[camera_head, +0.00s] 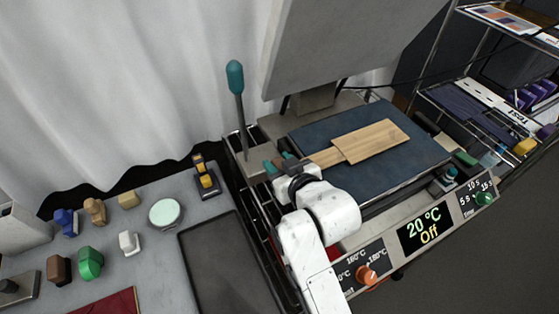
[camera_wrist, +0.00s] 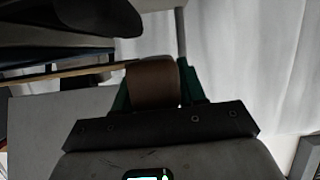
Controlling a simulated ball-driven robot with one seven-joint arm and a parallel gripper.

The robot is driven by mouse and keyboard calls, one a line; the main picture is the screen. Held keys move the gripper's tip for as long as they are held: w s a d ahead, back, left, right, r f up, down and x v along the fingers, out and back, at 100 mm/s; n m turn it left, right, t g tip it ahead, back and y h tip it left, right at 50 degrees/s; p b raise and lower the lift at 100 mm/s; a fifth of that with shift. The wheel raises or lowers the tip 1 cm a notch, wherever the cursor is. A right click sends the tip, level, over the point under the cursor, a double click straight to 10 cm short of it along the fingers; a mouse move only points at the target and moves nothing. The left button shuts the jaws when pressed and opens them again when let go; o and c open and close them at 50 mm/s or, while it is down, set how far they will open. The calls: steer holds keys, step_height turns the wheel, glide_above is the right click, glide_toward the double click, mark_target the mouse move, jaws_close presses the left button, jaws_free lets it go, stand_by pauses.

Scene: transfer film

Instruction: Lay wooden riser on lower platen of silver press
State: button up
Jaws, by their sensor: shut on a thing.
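The wooden riser (camera_head: 375,140) is a pale flat board with a narrower handle-like end on its left. In the head view it shows over the blue lower platen (camera_head: 302,141) of the silver press (camera_head: 262,163). My gripper (camera_head: 287,164) is at the left edge of the platen, shut on the riser's narrow end. In the wrist view the brown end of the riser (camera_wrist: 153,84) sits between the green fingers of my gripper (camera_wrist: 153,92). I cannot tell whether the board touches the platen or hovers just above it. The raised upper plate (camera_head: 345,45) stands above and behind.
A teal-tipped lever (camera_head: 235,80) rises at the press's left. The control panel (camera_head: 425,228) reads 20 °C, Off. A grey table (camera_head: 150,260) at left holds several small coloured pieces and a dark tray (camera_head: 230,265). A wire shelf (camera_head: 480,110) stands at right.

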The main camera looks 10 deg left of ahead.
steer(key=shift+f, duration=0.45)
stand_by(0.5)
steer(key=o, duration=1.2)
